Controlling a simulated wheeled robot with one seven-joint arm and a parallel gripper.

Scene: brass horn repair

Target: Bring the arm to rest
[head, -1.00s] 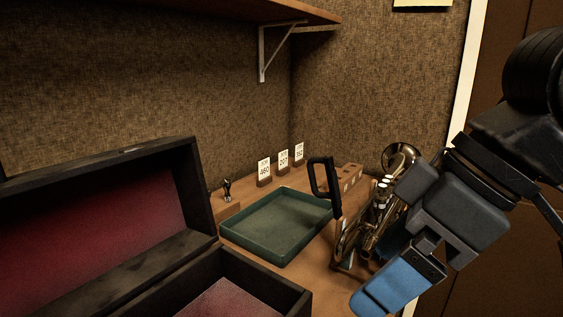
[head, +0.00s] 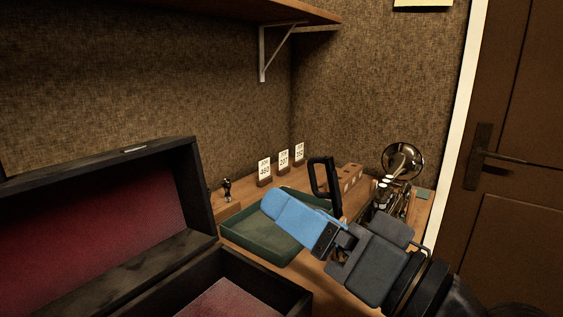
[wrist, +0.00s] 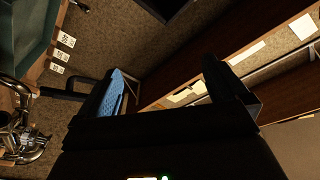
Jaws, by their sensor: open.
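My gripper (head: 280,210) is raised over the bench in the head view, its blue finger pointing up and left in front of the green tray. In the wrist view my gripper (wrist: 172,88) has its two fingers wide apart with nothing between them. The blue pad shows on the left finger; the right finger is dark. The brass horn (head: 402,160) is at the right of the bench, behind my wrist, its lower part hidden. The horn also shows at the left edge of the wrist view (wrist: 22,140), apart from the fingers.
An open black case (head: 205,190) with red lining fills the left. The green tray (head: 245,240) is partly covered by my gripper. Number cards (head: 264,168), a wooden block (head: 350,175) and a black handle (head: 314,177) stand behind. A shelf (head: 230,12) hangs above; a door (head: 520,150) is right.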

